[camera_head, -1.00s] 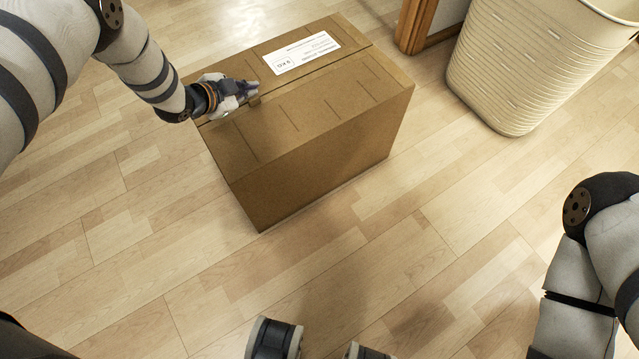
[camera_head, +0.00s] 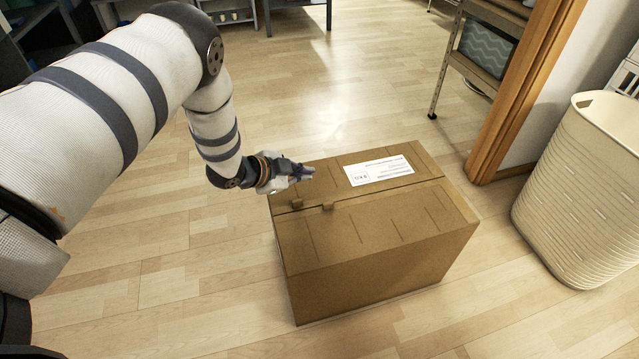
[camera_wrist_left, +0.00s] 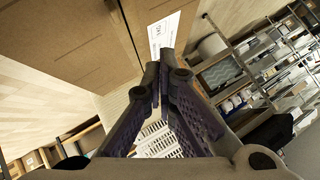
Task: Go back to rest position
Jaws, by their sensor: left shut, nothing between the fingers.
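My left gripper (camera_head: 301,173) is shut and empty. The cardboard box (camera_head: 375,262) stands on the floor with a white label (camera_head: 379,171) on top. My right gripper is not in view.
A tall cream basket (camera_head: 572,205) stands at the right. A wooden door frame (camera_head: 520,95) and a metal rack (camera_head: 447,65) are behind the box. Shelves (camera_wrist_left: 250,75) show in the left wrist view. Open wooden floor (camera_head: 170,285) lies left of and in front of the box.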

